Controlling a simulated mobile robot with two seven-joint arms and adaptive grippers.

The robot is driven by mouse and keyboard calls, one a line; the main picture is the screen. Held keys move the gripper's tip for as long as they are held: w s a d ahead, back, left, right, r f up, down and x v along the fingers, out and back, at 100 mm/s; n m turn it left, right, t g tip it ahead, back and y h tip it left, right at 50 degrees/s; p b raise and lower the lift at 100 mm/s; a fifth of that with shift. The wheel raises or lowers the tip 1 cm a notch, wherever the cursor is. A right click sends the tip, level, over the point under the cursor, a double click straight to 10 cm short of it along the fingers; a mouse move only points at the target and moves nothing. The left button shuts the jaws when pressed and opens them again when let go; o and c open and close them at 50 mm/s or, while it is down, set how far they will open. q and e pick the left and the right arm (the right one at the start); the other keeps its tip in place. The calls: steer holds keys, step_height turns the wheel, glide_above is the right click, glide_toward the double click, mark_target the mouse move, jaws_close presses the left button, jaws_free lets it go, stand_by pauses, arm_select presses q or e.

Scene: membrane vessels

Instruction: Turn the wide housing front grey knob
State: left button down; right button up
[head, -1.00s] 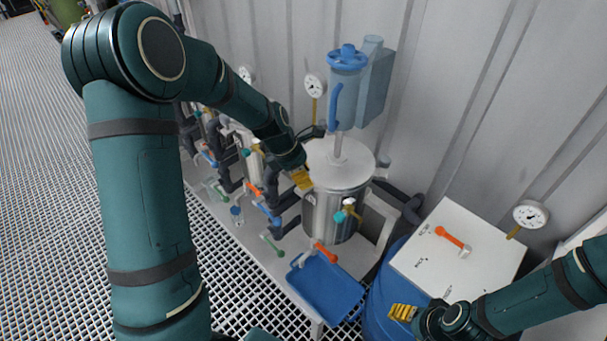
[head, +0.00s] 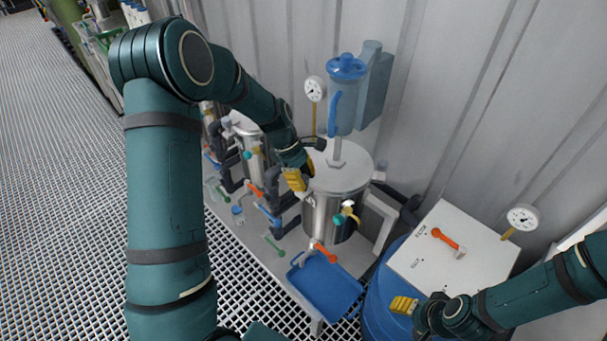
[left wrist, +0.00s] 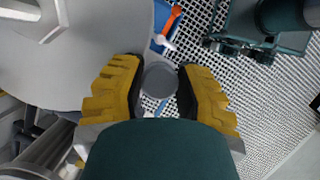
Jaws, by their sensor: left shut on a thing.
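The wide housing (head: 334,214) is a silver cylinder with a broad pale lid (head: 345,170), right of centre in the head view. My left gripper (head: 303,174) is at the left edge of this lid. In the left wrist view its yellow-padded fingers (left wrist: 160,88) stand on either side of a round grey knob (left wrist: 160,77), shut on it. The pale lid also fills the upper left there. In the head view the gripper hides the knob. My right gripper (head: 404,305) is at the lower right, away from the housing; its finger gap does not show clearly.
A blue canister (head: 346,92) stands above the lid, with a gauge (head: 314,89) beside it. A blue tray (head: 327,284) and an orange-handled valve (head: 325,252) are below the housing. A white-topped box (head: 432,262) stands at right. Pipes and valves crowd the left.

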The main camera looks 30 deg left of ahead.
arm_select(q)
steer(key=m+g+p, duration=0.1)
steer(key=m, duration=0.2)
steer(key=m+g, duration=0.1)
steer(key=m, duration=0.1)
steer(key=shift+f+m+y+p, duration=0.1)
steer(key=shift+m+y+p, duration=0.2)
steer(key=shift+m+p, duration=0.1)
steer(key=m+g, duration=0.1)
steer(key=m, duration=0.1)
steer(key=m+y, duration=0.1)
steer(key=m, duration=0.1)
steer(key=shift+s+m+g+p, duration=0.1)
steer(key=shift+m+g+p, duration=0.2)
steer(key=shift+m+g, duration=0.1)
steer(key=shift+m, duration=0.3)
steer(key=c, duration=0.6)
jaws_free()
steer(key=v, duration=1.2)
steer(key=shift+d, duration=0.2)
